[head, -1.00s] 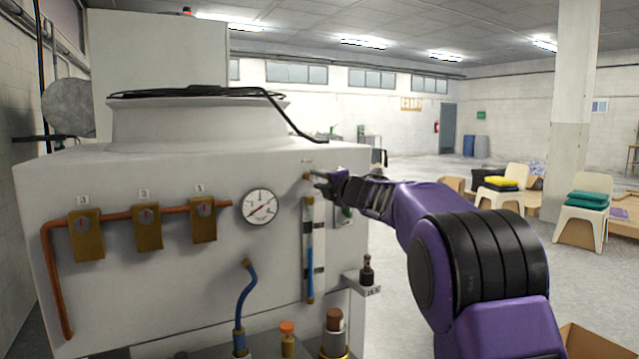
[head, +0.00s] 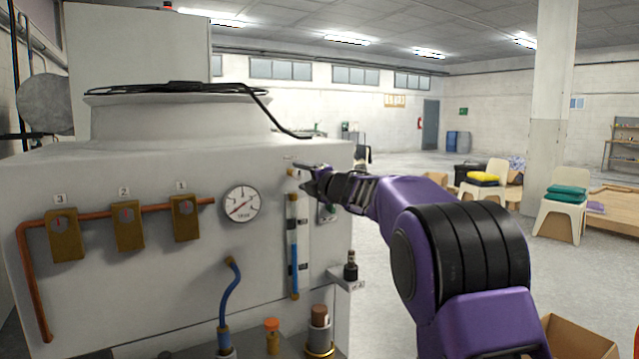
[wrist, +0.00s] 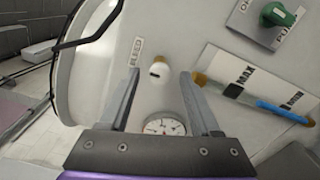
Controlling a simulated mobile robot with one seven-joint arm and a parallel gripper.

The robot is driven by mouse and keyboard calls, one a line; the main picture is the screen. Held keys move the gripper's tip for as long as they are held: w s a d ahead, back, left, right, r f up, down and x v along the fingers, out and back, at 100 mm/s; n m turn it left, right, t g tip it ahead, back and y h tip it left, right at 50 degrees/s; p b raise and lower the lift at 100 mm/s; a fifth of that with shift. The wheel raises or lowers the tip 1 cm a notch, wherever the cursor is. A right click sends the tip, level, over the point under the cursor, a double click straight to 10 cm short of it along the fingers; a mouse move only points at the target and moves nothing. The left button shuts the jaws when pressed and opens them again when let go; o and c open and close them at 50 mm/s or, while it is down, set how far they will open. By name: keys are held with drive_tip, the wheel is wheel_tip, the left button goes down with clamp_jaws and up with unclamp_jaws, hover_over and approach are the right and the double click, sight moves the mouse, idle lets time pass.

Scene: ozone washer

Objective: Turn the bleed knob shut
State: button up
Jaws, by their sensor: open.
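The bleed knob (wrist: 159,73) is a small pale, rounded knob with a dark slot across its face, beside the BLEED label (wrist: 137,52) on the machine's panel. In the wrist view it shows between my two fingers, with a gap on each side. My gripper (wrist: 160,75) is open and empty, its fingers pointing at the panel. I cannot tell how far the fingertips are from the panel. In the head view my gripper (head: 307,179) is at the panel's upper right, above the sight tube (head: 294,245), and the knob is mostly hidden there.
A pressure gauge (head: 241,204) and three brass valve blocks (head: 127,226) are left of the knob. A green switch (wrist: 278,14) is on the panel near the sight tube. A small bottle (head: 350,266) stands on a side shelf.

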drive_tip(key=v, duration=1.7)
